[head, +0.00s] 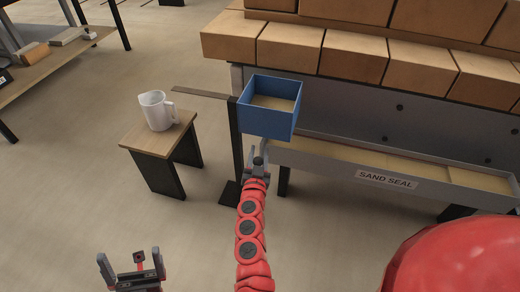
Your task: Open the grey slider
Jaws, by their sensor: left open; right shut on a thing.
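A blue open-topped box (268,122) with sand-coloured filling is in the middle of the head view, beside a black post (237,150). My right gripper (259,150) is just below the box's front lower edge, shut on a small grey part that I take for the grey slider; it is mostly hidden by the jaws and the box. How far the slider is open cannot be told. My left gripper (131,262) is open and empty at the lower left, over the floor and away from the box.
A flat dark strip (200,92) sticks out leftward near the post. A white jug (157,111) stands on a small table (140,137) to the left. A grey trough labelled SAND SEAL (388,179) and stacked bricks (355,55) are at the right. The floor between is clear.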

